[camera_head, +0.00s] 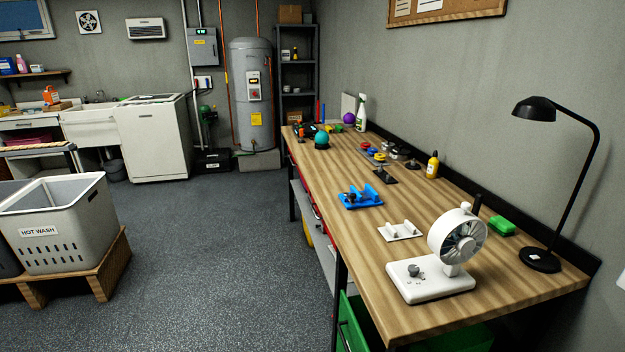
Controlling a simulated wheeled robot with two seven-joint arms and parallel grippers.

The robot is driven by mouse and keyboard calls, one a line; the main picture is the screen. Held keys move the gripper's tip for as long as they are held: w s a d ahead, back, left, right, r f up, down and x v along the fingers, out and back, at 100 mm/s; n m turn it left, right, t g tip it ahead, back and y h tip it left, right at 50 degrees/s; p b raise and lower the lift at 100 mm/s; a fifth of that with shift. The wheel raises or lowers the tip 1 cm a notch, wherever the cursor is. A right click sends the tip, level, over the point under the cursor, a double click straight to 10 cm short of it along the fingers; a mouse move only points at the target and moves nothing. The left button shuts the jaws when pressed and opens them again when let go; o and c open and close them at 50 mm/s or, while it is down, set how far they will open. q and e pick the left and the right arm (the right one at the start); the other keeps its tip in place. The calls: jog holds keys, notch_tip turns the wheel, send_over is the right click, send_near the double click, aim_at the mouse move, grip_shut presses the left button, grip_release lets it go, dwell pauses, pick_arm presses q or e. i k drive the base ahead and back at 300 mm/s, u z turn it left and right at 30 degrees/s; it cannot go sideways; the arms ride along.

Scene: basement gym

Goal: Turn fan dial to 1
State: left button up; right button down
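A white desk fan (457,236) stands on the near end of the wooden workbench (455,318), its round head tilted and facing left. Its white base (440,288) lies flat on the bench. A small grey dial (414,270) sits on top of the base, toward its left end, with small marks near it. The dial's setting is too small to read. Neither of my grippers shows in the head view.
A black desk lamp (541,261) and a green block (502,226) stand right of the fan. A white holder (400,231) and a blue holder (361,198) lie behind it. A hot wash basket (62,222) stands at left. Open floor lies between.

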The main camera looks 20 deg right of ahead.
aim_at(413, 268)
jog(key=z, duration=1.55)
